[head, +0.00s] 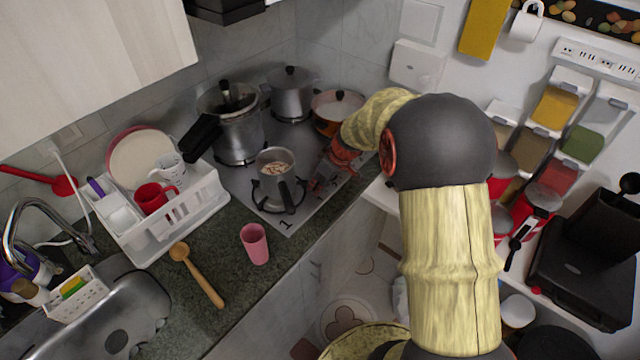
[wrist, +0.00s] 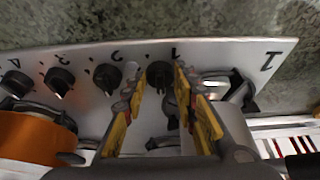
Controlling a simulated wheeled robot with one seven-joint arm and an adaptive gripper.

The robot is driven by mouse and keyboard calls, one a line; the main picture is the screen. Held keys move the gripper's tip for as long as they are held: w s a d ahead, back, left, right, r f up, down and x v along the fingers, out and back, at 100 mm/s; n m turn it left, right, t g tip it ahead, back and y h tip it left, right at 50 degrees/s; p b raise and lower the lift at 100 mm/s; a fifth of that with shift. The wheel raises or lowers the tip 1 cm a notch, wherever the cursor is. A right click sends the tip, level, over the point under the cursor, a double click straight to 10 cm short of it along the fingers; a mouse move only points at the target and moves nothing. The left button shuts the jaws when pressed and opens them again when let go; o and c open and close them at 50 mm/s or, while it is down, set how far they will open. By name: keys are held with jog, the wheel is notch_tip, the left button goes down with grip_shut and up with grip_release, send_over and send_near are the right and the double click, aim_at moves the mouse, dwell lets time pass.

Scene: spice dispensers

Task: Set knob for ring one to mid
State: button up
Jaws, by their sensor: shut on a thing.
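The cooktop panel (wrist: 220,55) shows a row of dark knobs in the wrist view. The knob for ring one (wrist: 160,73), beside the printed 1, sits between the fingertips of my gripper (wrist: 159,85). My gripper is shut on this knob, with one yellow finger on each side. I cannot tell which way the knob points. In the head view my gripper (head: 325,178) is at the front right edge of the cooktop (head: 240,188), and the knobs are hard to make out there.
Knobs two (wrist: 108,77), three (wrist: 59,80) and four (wrist: 15,83) lie left of the held one. A small saucepan (head: 274,170) stands on the front burner, close to my gripper. An orange pan (head: 331,117) stands behind my wrist. A pink cup (head: 255,243) stands on the counter.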

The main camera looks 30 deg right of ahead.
jog(key=c, duration=0.5)
jog(key=m+p, duration=0.1)
jog(key=m+h+p, duration=0.1)
jog(key=m, duration=0.1)
jog(key=shift+a+r, duration=0.15)
jog(key=shift+a, duration=0.1)
jog(key=shift+m+h+p, duration=0.4)
jog(key=shift+m+p, duration=0.4)
jog(key=shift+p, duration=0.3)
jog(key=o, duration=1.1)
jog(key=shift+o, duration=0.2)
